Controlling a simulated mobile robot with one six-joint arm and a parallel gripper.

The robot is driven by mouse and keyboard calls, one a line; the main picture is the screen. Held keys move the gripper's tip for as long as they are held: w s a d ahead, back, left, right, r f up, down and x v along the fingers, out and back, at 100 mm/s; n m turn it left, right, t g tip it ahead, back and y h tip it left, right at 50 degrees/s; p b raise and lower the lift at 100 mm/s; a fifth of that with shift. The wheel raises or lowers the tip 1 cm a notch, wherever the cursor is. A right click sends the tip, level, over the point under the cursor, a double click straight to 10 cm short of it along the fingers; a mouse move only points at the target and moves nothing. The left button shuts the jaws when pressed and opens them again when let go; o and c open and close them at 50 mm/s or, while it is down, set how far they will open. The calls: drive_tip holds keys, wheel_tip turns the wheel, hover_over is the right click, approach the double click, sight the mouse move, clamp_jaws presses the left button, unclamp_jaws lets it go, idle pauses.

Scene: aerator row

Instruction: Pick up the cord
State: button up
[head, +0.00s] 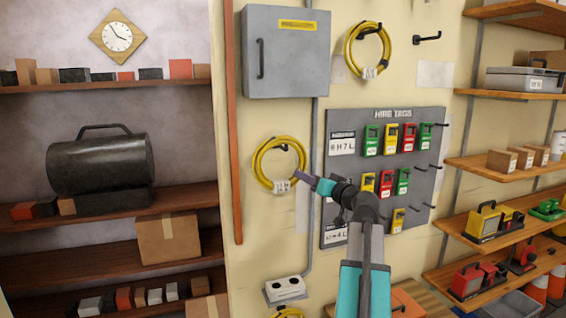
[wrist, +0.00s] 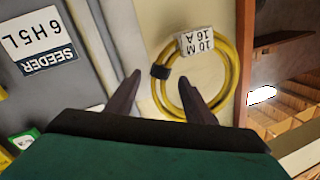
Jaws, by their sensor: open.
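A yellow coiled cord (head: 257,164) hangs on a dark hook on the cream wall, with a white tag at its bottom. In the wrist view the cord (wrist: 233,82) appears turned over, its tag reading 10 M 16 A, with a black band on the coil. My gripper (head: 298,177) is at the coil's lower right in the head view. In the wrist view my gripper (wrist: 160,76) is open and empty; one finger overlaps the coil's ring and the other is over the wall beside it. I cannot tell whether either finger touches the cord.
Another yellow coil (head: 349,50) hangs higher up, and part of a third (head: 288,313) shows below a white socket box (head: 285,289). A grey tag board (head: 342,118) with pegs is to the right. A grey cabinet (head: 285,70) is above. A vertical conduit (head: 313,130) runs beside the cord.

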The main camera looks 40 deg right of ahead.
drive_tip(key=shift+w, duration=0.15)
drive_tip(key=w, duration=0.1)
drive_tip(key=w+p, duration=0.2)
drive_tip(key=w, duration=0.1)
drive_tip(key=shift+w+d+r, duration=0.1)
drive_tip(key=shift+d, duration=0.25)
drive_tip(key=shift+w+p, duration=0.35)
drive_tip(key=shift+w, duration=0.15)
drive_tip(key=shift+c, duration=0.3)
clamp_jaws()
